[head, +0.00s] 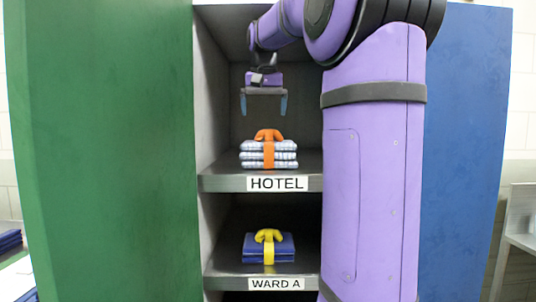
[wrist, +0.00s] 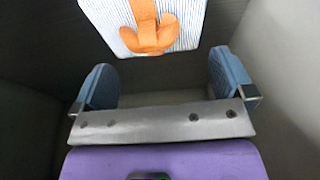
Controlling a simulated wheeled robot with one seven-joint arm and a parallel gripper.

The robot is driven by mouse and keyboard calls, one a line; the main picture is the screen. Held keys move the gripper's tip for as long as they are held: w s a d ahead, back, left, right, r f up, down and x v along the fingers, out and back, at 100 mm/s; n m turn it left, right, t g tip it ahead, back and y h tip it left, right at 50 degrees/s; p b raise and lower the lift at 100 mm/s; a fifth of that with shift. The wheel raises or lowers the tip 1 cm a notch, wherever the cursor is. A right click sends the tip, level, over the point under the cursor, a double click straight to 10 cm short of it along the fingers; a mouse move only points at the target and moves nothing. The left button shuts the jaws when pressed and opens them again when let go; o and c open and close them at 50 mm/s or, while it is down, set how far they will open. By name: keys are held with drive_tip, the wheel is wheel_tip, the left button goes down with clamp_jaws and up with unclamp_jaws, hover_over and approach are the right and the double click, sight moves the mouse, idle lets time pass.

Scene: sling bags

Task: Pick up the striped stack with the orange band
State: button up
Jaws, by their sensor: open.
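The striped stack (head: 268,155) is a pile of folded white and blue striped cloth with an orange band (head: 268,148) around it and an orange loop on top. It sits on the shelf labelled HOTEL. My gripper (head: 264,104) hangs above the stack, apart from it, with its fingers pointing down. It is open and empty. In the wrist view, the striped stack (wrist: 185,22) shows at the top, cut off by the frame edge, beyond the open fingers of my gripper (wrist: 163,85).
A dark blue folded stack with a yellow band (head: 268,247) sits on the lower shelf labelled WARD A (head: 275,284). Shelf walls enclose both sides. A green panel (head: 110,150) stands left and a blue panel (head: 465,150) right. Space above the striped stack is free.

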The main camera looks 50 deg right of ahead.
sight(269, 130)
drive_tip(key=shift+d+r, duration=0.2)
drive_tip(key=shift+d, duration=0.6)
drive_tip(key=shift+w+d+m, duration=0.1)
drive_tip(key=shift+d+m, duration=0.15)
drive_tip(key=shift+m, duration=0.05)
drive_tip(key=shift+s+x, duration=0.15)
drive_tip(key=shift+x, duration=1.65)
drive_tip(key=shift+s+x, duration=0.15)
drive_tip(key=shift+x, duration=1.7)
drive_tip(key=c, duration=1.4)
drive_tip(key=shift+c, duration=0.4)
drive_tip(key=shift+r, duration=0.1)
